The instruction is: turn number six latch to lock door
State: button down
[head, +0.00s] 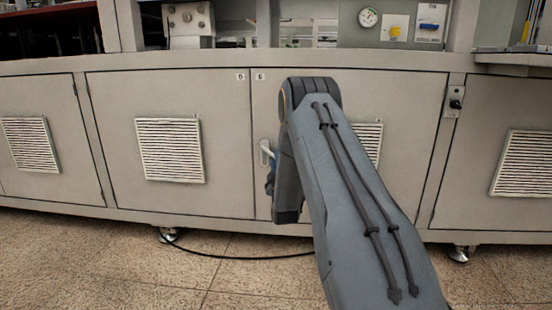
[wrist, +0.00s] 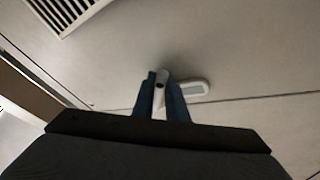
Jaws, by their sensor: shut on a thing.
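The pale latch (head: 265,150) sits near the left edge of the right-hand middle door (head: 400,190), just right of the seam between two doors. In the wrist view, its light base plate (wrist: 196,89) shows to the right of my fingers, and its lever (wrist: 160,93) lies between them. My gripper (wrist: 161,86) has blue fingers and is shut on the latch lever. In the head view my arm hides most of the gripper; a bit of blue shows below the latch. The door looks flush with its frame.
Small number tags (head: 260,76) mark the door tops, too small to read surely. Louvred vents (head: 169,150) are set in the doors. A black cable (head: 230,257) lies on the floor by the casters (head: 168,235). Gauges and switches (head: 395,27) sit above the counter.

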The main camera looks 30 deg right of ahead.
jog(key=c, duration=1.8)
grip_release()
jog(key=shift+o, duration=0.2)
jog(key=p+v, duration=0.3)
jog(key=v, duration=0.4)
jog(key=shift+s+a+f, duration=0.2)
jog(key=shift+s+a, duration=0.05)
jog(key=shift+s, duration=0.05)
